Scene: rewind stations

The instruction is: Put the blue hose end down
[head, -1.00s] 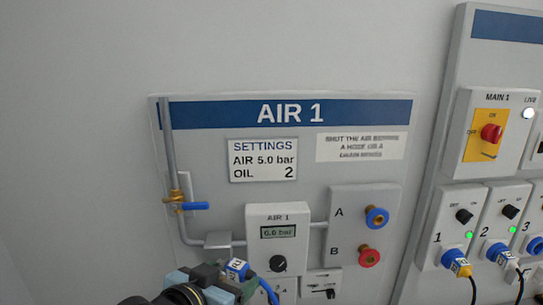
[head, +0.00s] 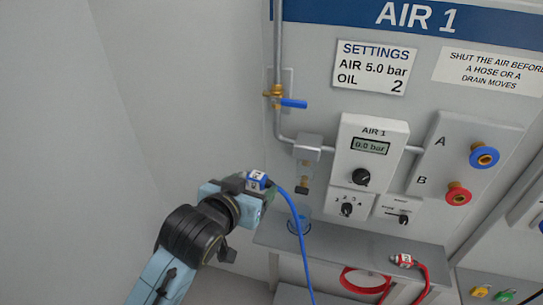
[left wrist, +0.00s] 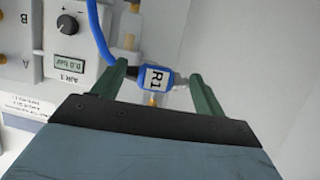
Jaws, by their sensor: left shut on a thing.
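The blue hose end (head: 257,180), with a white label and a metal tip, is in my left gripper (head: 262,189). In the left wrist view the blue hose end (left wrist: 156,79) reads R1 and sits between the two green fingers, which are shut on it. The blue hose (head: 300,235) hangs down from it past the shelf's front. My left gripper is left of and above the grey shelf (head: 345,240), in front of the AIR 1 panel. My right gripper is not in view.
A red hose end (head: 404,260) lies on the shelf's right part, with its red hose (head: 365,283) coiled lower down. A clear blue cup (head: 298,226) is at the shelf's left. Blue port A (head: 484,156) and red port B (head: 458,194) look empty. The gauge (head: 371,145) reads 0.0 bar.

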